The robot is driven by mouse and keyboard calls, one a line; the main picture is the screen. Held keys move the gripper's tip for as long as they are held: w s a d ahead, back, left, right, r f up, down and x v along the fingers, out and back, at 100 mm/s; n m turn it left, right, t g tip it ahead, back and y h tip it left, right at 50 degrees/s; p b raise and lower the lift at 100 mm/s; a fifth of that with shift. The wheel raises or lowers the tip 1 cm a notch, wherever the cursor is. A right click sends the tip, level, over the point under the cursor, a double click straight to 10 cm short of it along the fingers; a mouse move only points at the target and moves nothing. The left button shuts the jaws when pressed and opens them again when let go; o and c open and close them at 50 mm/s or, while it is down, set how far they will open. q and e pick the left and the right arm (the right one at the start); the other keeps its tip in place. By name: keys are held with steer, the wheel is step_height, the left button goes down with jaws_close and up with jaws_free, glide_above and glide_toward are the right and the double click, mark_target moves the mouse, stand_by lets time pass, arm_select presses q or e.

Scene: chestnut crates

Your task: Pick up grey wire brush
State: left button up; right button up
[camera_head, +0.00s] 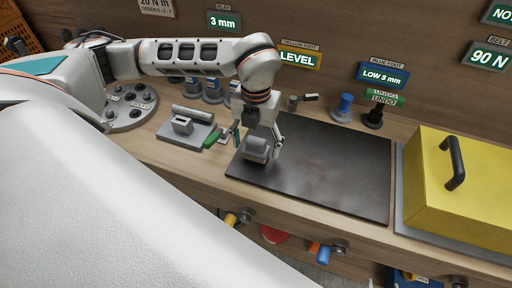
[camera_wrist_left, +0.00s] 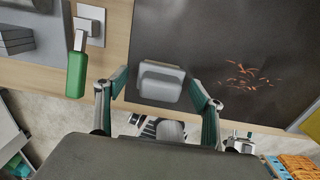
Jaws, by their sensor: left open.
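The grey wire brush appears to be the small grey block (camera_head: 256,151) on the left front part of the dark mat (camera_head: 335,165). In the left wrist view the block (camera_wrist_left: 160,83) has a raised, rounded grip on top; its bristles are hidden. My left gripper (camera_head: 257,142) points down over it. Its open fingers (camera_wrist_left: 158,92) stand on either side of the block, with a visible gap at each side in the wrist view. My right gripper is not in view.
A green-handled tool (camera_wrist_left: 77,72) lies just left of the gripper. Orange shavings (camera_wrist_left: 242,75) lie on the mat. A yellow box with a black handle (camera_head: 460,190) stands at right. Blue (camera_head: 344,107) and black (camera_head: 374,116) feet stand behind. The mat's middle is otherwise free.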

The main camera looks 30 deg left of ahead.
mark_target(256, 140)
arm_select(q)
steer(key=c, duration=1.2)
steer(key=shift+r, duration=0.1)
steer(key=shift+c, duration=0.2)
step_height(256, 140, up, 20)
steer(key=shift+b, duration=0.3)
steer(key=shift+o, duration=0.9)
